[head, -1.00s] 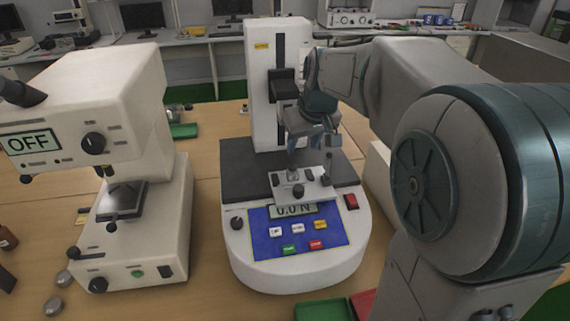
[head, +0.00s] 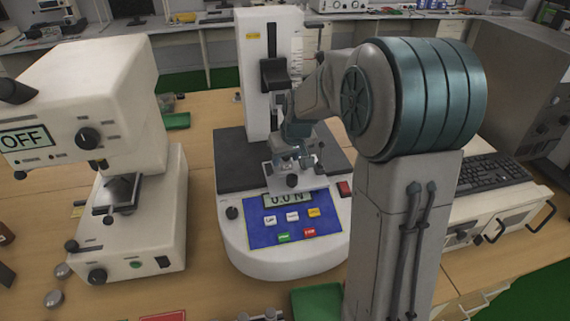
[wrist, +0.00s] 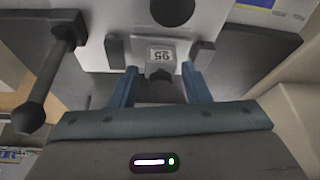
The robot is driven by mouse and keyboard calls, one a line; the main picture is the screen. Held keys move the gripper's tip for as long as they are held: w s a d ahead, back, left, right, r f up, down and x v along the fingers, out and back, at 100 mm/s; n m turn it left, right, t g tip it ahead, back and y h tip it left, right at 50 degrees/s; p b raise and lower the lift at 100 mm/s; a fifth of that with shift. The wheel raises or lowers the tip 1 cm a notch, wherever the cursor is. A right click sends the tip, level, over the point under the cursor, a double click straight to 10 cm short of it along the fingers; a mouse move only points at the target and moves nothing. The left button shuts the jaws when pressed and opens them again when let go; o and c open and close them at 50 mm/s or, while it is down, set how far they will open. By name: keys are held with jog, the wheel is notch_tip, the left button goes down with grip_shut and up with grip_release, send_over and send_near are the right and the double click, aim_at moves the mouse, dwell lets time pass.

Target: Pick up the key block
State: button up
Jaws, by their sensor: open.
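A small grey block with a white numbered label (wrist: 160,56) sits at the edge of a light grey fixture in the wrist view. I take it to be the key block, but cannot be sure. A darker rounded piece (wrist: 159,78) projects from it toward my gripper. My gripper (wrist: 160,80) is open, its two blue fingers on either side of that piece with gaps visible. In the head view my gripper (head: 299,161) is low over the fixture (head: 296,180) on the test machine. The block cannot be made out there, partly hidden by my gripper.
The white test machine (head: 285,256) has a dark platform, a tall column and a display reading 0.0 N. A white instrument reading OFF (head: 152,218) stands at left. A green tray (head: 316,302) lies in front. A keyboard (head: 492,173) is at right.

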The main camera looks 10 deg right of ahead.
jog(key=shift+w+f, duration=0.1)
jog(key=shift+f, duration=0.15)
jog(key=c, duration=0.9)
jog(key=shift+o, duration=0.2)
jog(key=shift+r, duration=0.1)
